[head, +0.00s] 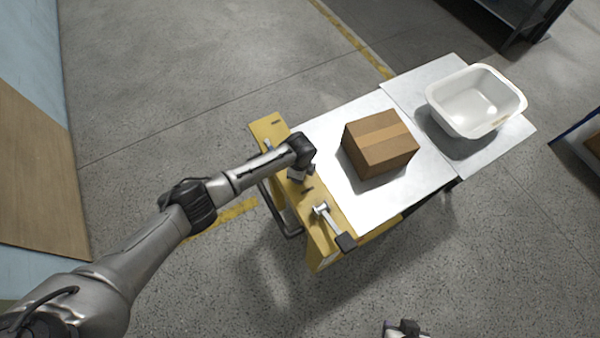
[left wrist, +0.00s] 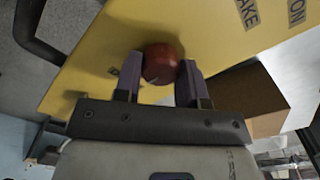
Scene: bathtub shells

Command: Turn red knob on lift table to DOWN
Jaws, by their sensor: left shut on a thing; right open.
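The red knob (left wrist: 161,58) is on the yellow panel (left wrist: 110,45) of the lift table, in the left wrist view. A thin pale mark shows on the knob's lower edge. My left gripper (left wrist: 162,68) is shut on the knob, with one finger on each side of it. No DOWN label is readable. In the head view the yellow panel (head: 325,235) is at the table's near end, and my left arm reaches it from the left; the knob is hidden there. My right gripper (head: 405,327) is at the bottom edge, partly cut off, open and away from the table.
The lift table's grey top (head: 345,205) bears a cardboard box (head: 380,143) and, farther right, a white tub (head: 476,100). A silver lever with a black end (head: 345,241) stands on the yellow panel, near my left gripper. A black handle (left wrist: 30,30) curves beside the panel.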

